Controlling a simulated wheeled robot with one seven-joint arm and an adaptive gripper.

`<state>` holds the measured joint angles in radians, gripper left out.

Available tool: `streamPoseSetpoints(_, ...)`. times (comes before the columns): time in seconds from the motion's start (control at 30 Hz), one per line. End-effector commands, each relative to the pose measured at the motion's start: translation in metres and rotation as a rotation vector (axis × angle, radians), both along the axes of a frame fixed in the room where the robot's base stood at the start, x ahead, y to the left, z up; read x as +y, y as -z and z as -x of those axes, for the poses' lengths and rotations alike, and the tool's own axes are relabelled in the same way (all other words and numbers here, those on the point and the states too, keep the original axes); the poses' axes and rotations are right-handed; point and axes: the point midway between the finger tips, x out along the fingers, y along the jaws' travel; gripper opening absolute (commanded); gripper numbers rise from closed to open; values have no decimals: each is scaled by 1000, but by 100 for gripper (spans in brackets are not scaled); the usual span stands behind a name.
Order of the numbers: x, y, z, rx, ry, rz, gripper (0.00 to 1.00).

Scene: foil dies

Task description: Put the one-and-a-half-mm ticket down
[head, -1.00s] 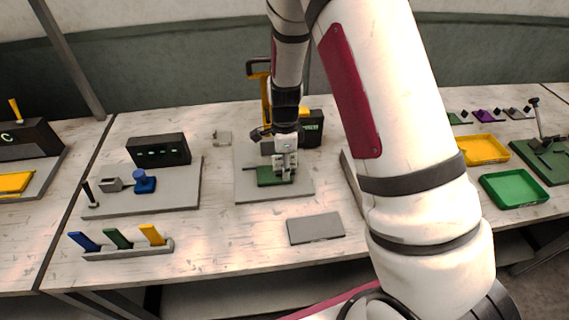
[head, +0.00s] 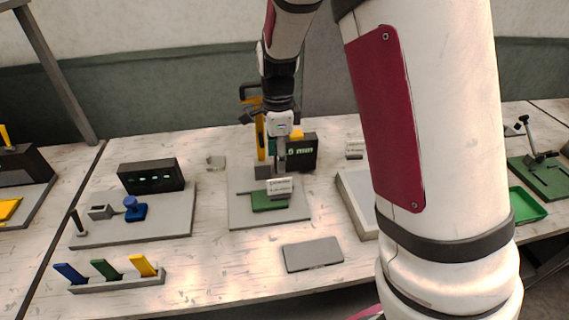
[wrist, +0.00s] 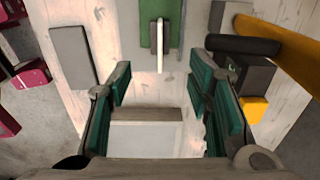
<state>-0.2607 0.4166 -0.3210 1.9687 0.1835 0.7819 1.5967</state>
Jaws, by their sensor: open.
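The ticket (head: 280,187), a small white card with dark print too small to read, stands at the green block (head: 268,202) on the grey base plate (head: 240,215) in the head view. In the wrist view it seems to be the pale narrow strip (wrist: 160,45) seen nearly edge-on against the green block (wrist: 146,20). My gripper (head: 280,168) is above the ticket, its lower part small and partly unclear in the head view. In the wrist view its green-padded fingers (wrist: 168,90) are spread wide, with nothing held between them.
A yellow-framed stand (head: 260,135) and a dark display box (head: 302,152) are close behind. A grey slab (head: 313,254) lies in front, and a pale tray (head: 350,190) is right of the plate. A blue, green and yellow rack (head: 115,283) stands front left.

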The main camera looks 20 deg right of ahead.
Motion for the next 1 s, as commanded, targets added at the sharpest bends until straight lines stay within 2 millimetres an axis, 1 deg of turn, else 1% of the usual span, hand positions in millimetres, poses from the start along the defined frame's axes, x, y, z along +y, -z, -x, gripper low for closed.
streamPoseSetpoints(0.07,0,-8,2,-7,-22,-6,46)
streamPoseSetpoints(0.17,1,-25,10,-29,-93,-20,46)
streamPoseSetpoints(0.27,2,-50,24,-67,-218,-34,46)
streamPoseSetpoints(0.37,3,-81,44,-120,-385,-41,46)
streamPoseSetpoints(0.4,3,-92,54,-141,-458,-39,46)
streamPoseSetpoints(0.5,4,-119,79,-196,-644,-22,46)
streamPoseSetpoints(0.57,4,-133,95,-229,-755,-3,46)
streamPoseSetpoints(0.7,4,-160,134,-296,-1013,64,46)
streamPoseSetpoints(0.8,3,-174,162,-333,-1195,136,46)
streamPoseSetpoints(0.9,2,-183,189,-356,-1369,218,46)
streamPoseSetpoints(1.0,1,-188,211,-362,-1516,298,46)
